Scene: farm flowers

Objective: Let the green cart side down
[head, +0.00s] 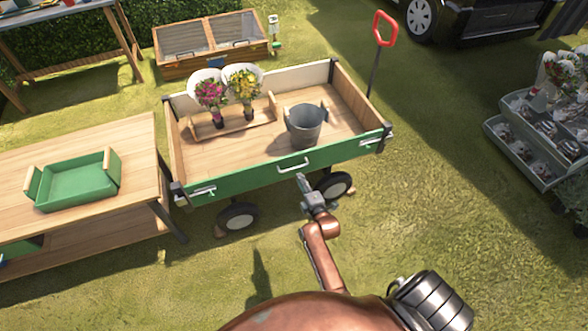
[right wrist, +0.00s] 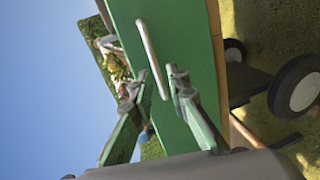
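The green cart side (head: 270,170) stands upright along the near edge of the wooden cart (head: 245,144). A pale bar handle (head: 293,164) is at its middle, and a metal latch sits near each end, left (head: 203,191) and right (head: 374,140). My right gripper (head: 302,183) is just in front of and below the handle. In the right wrist view my right gripper (right wrist: 153,85) is open, its fingers apart on either side of one end of the handle (right wrist: 152,58). Contact cannot be told. My left gripper is not in view.
The cart holds a wooden carrier (head: 238,124) with flower bouquets and a grey bucket (head: 304,125). A wooden table (head: 110,150) with a green tray (head: 75,184) stands close at left. Cart wheels (head: 237,217) are below the side. Grass (head: 440,230) is free at right.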

